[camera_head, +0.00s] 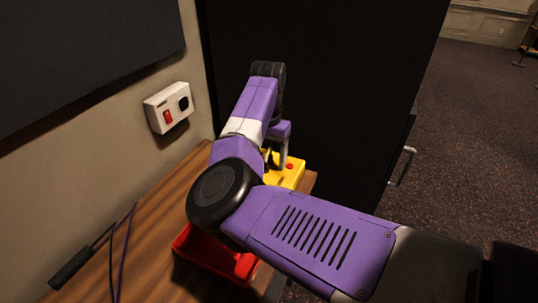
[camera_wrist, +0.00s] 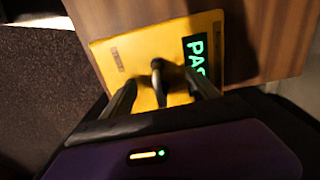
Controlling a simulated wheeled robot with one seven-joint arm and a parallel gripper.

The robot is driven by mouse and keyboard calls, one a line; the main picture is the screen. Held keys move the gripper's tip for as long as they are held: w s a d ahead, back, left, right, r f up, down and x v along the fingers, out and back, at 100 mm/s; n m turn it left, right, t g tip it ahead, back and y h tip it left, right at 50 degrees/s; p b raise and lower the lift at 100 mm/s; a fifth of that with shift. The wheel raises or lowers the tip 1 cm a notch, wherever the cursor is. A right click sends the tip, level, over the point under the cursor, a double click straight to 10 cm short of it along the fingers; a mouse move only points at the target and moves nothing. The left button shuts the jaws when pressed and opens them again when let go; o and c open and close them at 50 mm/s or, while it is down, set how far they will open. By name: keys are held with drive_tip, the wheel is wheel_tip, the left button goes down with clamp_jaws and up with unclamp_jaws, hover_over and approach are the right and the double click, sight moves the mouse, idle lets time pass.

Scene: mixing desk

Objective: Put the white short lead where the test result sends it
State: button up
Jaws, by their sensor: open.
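A yellow tester box (camera_wrist: 128,55) fills the middle of the wrist view. Its display (camera_wrist: 195,60) shows green letters starting "PA"; the rest is cut off by my finger. A dark upright plug or knob (camera_wrist: 157,68) stands on the box between my fingers. My gripper (camera_wrist: 160,92) is open around it, with a gap on each side. In the head view the yellow box (camera_head: 291,176) is partly hidden behind my gripper (camera_head: 276,160). I cannot make out a white short lead in either view.
A red tray (camera_head: 238,267) sits nearer on the wooden desk (camera_head: 150,225), partly under my arm. A dark lead (camera_head: 72,266) lies at left. A white wall box (camera_head: 168,107) has a red switch. A black panel (camera_head: 320,70) stands behind the desk.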

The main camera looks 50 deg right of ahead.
sight(269, 148)
clamp_jaws()
drive_tip(key=shift+r, duration=0.15)
idle(1.4)
drive_tip(key=shift+r+p, duration=2.7)
drive_tip(key=shift+r, duration=0.15)
